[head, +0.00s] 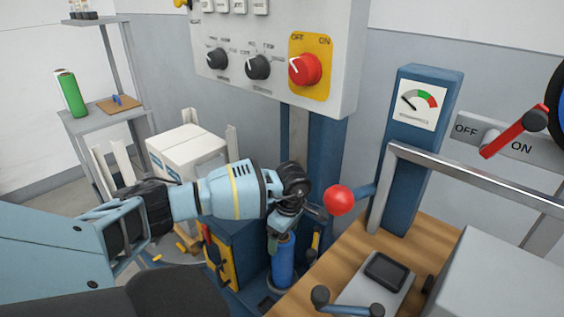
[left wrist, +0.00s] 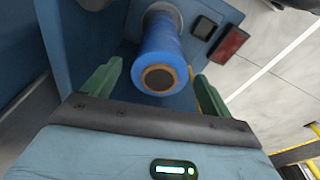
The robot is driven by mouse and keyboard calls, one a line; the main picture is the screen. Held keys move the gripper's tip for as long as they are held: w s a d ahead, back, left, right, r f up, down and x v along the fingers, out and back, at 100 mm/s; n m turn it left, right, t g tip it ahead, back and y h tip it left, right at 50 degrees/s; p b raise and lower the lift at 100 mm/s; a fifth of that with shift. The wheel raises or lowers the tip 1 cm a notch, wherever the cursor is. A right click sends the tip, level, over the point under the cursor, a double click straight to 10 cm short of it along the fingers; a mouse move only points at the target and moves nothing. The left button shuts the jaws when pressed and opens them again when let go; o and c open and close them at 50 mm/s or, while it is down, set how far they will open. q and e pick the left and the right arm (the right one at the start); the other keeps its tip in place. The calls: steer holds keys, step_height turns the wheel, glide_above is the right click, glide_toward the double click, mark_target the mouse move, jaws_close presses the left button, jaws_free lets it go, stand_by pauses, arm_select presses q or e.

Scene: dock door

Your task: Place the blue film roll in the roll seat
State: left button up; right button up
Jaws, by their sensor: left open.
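The blue film roll (head: 284,264) stands upright on a blue surface at the low middle of the head view. In the left wrist view the roll (left wrist: 163,55) shows its brown core end towards the camera. My left gripper (head: 282,238) is above and around the roll's top in the head view. In the left wrist view its green fingers are open, one on each side of the roll, with gaps visible. I cannot make out the roll seat. My right gripper is not in view.
A red ball-ended lever (head: 339,199) stands close right of my left wrist. A control panel (head: 272,40) hangs above. A wooden bench (head: 428,240) with a grey box (head: 500,275) is at right. A green roll (head: 71,93) stands on a shelf at left. A white box (head: 185,150) stands behind my arm.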

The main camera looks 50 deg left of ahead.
arm_select(q)
steer(key=r, duration=0.6)
steer(key=shift+w+d+r, duration=0.1)
steer(key=shift+d+r, duration=0.1)
steer(key=shift+d, duration=0.15)
